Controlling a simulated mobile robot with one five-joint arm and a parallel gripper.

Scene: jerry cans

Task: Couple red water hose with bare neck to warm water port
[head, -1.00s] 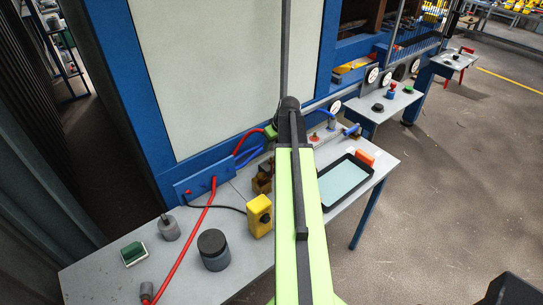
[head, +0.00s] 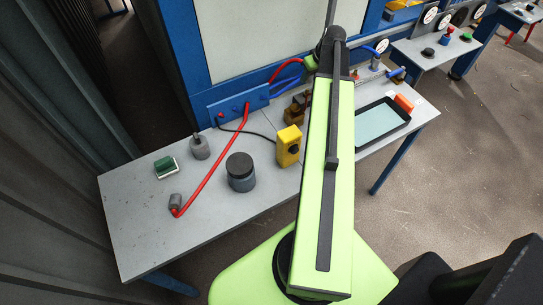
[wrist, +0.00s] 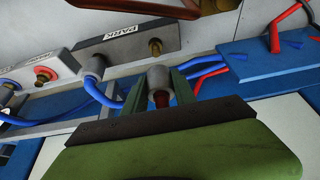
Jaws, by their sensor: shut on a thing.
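My gripper (wrist: 158,93) is shut on a grey hose coupling (wrist: 158,76) with a red end inside it. In the head view my gripper (head: 311,63) is mostly behind my arm, and a red hose (head: 287,67) arches to it from the blue panel. In the wrist view a brass neck (wrist: 155,47) on a grey block labelled PARK is just beyond the coupling; whether they touch is unclear. A red-ringed port (wrist: 45,75), possibly the warm water port, is on another block at left, its label unreadable. It seems empty.
A grey coupling with a blue hose (wrist: 93,88) sits beside the brass neck. A second red hose (head: 211,171) lies on the table. A yellow box (head: 288,147), a dark jar (head: 240,172) and a black tray (head: 407,119) stand near my arm.

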